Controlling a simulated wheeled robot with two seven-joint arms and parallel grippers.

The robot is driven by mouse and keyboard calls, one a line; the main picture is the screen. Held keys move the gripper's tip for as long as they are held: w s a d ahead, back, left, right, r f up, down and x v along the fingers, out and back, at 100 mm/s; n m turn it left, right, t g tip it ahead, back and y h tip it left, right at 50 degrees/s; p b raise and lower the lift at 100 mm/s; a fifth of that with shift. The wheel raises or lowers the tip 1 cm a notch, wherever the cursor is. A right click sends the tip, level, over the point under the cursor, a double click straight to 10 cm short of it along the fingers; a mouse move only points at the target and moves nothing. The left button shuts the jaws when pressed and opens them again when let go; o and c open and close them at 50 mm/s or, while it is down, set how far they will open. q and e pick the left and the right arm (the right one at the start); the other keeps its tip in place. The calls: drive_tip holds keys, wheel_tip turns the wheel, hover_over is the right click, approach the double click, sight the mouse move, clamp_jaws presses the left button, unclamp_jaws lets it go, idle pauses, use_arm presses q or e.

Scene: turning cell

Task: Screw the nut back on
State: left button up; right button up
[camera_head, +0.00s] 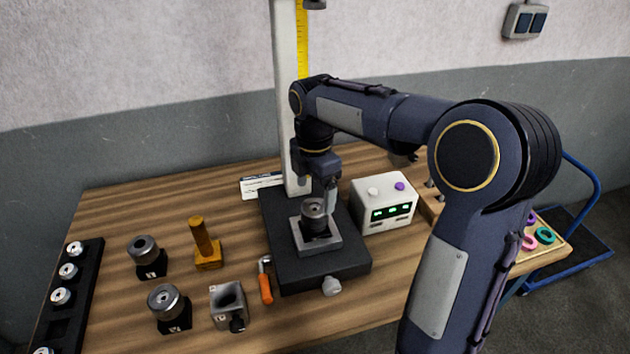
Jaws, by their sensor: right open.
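A round metal nut (314,207) sits on top of a dark threaded-looking part (315,228) on a grey square block (325,245). The block stands on the black base (345,268) of an upright column stand. My right gripper (329,208) points down at the nut, with its fingers open and right beside or around it; I cannot tell which. The thread under the nut is too small to make out. My left gripper is not in view.
A control box (386,212) with green displays stands right of the base. A black rack (75,290) lies at the left edge.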

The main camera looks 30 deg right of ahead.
sight(315, 209)
drive_tip(key=shift+f, duration=3.15)
drive_tip(key=c, duration=1.1)
drive_tip(key=m+p, duration=0.1)
drive_tip(key=m, duration=0.3)
drive_tip(key=shift+r, duration=0.15)
drive_tip(key=shift+c, duration=0.2)
drive_tip(key=m+p, duration=0.1)
drive_tip(key=m, duration=0.4)
drive_tip(key=shift+m, duration=0.3)
drive_tip(key=m+p, duration=0.1)
drive_tip(key=m, duration=0.6)
drive_tip(key=shift+m+p, duration=0.4)
drive_tip(key=shift+m, duration=0.5)
